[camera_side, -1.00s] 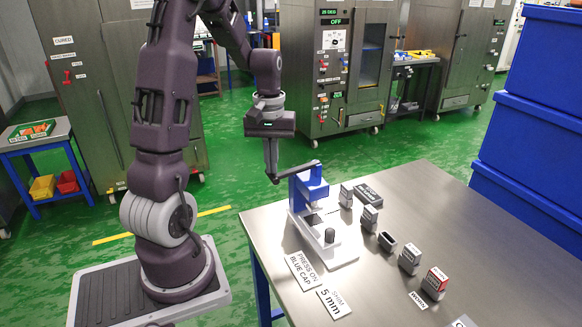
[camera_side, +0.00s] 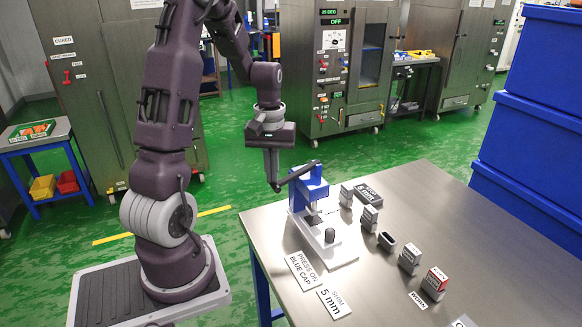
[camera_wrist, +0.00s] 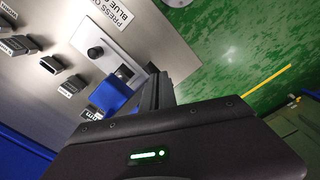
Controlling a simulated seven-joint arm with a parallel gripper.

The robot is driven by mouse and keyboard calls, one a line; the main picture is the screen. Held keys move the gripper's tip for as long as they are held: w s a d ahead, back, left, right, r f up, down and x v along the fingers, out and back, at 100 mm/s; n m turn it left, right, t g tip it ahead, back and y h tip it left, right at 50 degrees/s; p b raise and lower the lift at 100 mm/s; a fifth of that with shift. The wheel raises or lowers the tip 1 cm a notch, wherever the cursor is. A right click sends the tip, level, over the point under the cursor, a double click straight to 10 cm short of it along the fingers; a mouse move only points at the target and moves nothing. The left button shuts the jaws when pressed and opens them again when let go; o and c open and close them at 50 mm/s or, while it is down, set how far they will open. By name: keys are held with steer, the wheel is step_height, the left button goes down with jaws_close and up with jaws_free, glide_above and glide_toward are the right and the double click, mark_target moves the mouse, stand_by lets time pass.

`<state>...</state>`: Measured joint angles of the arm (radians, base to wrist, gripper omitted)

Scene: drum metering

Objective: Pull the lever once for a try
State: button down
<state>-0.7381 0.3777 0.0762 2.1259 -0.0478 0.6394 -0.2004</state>
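The blue press (camera_side: 311,190) stands on a white base (camera_side: 330,250) at the near left part of the table. Its dark lever (camera_side: 298,174) slopes down to the left from the top of the blue head, past the table edge. My gripper (camera_side: 275,184) points down with its fingertips at the lever's outer end, seemingly touching it. The fingers look like one narrow bar from the side, so any gap between them is hidden. In the wrist view the blue head (camera_wrist: 112,95) shows beside the dark finger area, and the grip itself is unclear.
A dark knob (camera_side: 330,235) stands on the front of the white base. Several small stamp-like blocks, one with a red top (camera_side: 436,280), line the table to the right. Two labels lie at the front, one reading "Press on blue cap" (camera_side: 300,270). Stacked blue crates (camera_side: 530,130) stand at right.

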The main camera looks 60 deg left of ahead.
steer(key=shift+r, duration=3.5)
steer(key=s+d+r+m+t, duration=0.1)
steer(key=d+r+m, duration=0.25)
steer(key=d, duration=0.45)
steer(key=s+d+r+m+t, duration=0.2)
steer(key=d+r+m, duration=0.15)
steer(key=d, duration=0.45)
steer(key=s+d+r+m+t, duration=0.1)
steer(key=s+d+m+t, duration=0.1)
steer(key=s+d+m, duration=0.3)
steer(key=s+d, duration=0.3)
steer(key=shift+t, duration=0.3)
